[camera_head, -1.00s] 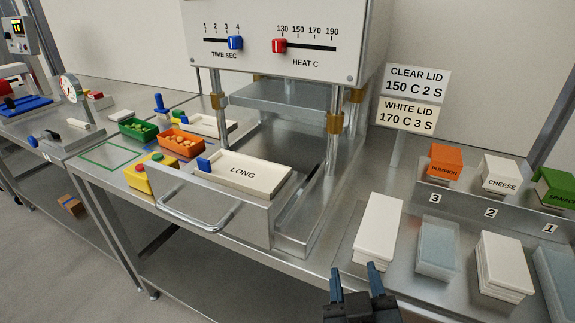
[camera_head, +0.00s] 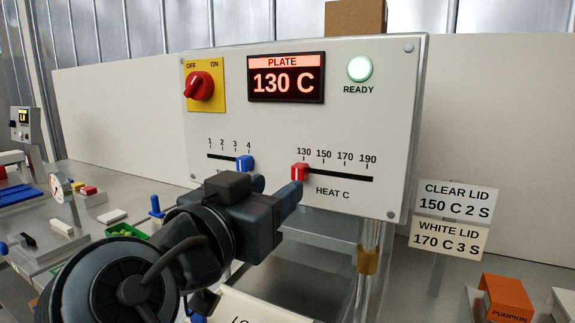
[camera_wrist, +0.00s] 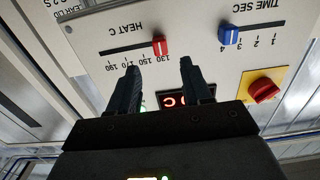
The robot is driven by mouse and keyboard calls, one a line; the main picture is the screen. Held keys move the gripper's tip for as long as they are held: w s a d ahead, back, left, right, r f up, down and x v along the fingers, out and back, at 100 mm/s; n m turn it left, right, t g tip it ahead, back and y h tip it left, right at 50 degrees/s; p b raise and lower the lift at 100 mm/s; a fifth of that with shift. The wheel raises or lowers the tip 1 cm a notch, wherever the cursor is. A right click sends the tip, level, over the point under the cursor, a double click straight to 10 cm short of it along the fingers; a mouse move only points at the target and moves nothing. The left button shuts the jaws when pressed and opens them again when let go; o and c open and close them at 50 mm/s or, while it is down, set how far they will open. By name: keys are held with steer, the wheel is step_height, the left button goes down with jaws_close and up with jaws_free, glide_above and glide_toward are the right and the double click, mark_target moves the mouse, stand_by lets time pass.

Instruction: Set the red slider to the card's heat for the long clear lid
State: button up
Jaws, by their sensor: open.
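The red slider (camera_head: 299,173) is at the 130 mark, the left end of the HEAT C slot (camera_head: 345,177). The card (camera_head: 456,200) reads CLEAR LID 150 C 2 S. The plate display (camera_head: 286,82) shows 130 C. My gripper (camera_head: 275,187) is open and empty in front of the panel, just below and left of the red slider in the head view. In the upside-down wrist view, the red slider (camera_wrist: 159,46) appears beyond the fingertips, between the two fingers (camera_wrist: 157,64). No contact with it is visible.
The blue TIME SEC slider (camera_head: 245,163) stands at 4, close to my gripper's left. A red rotary switch (camera_head: 200,86) is at upper left and a lit READY lamp (camera_head: 359,68) at upper right. A second card (camera_head: 448,239) reads WHITE LID 170 C 3 S.

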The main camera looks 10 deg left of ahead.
mark_target(297, 174)
steer(key=shift+p+x, duration=0.95)
steer(key=shift+x, duration=2.95)
jaws_close()
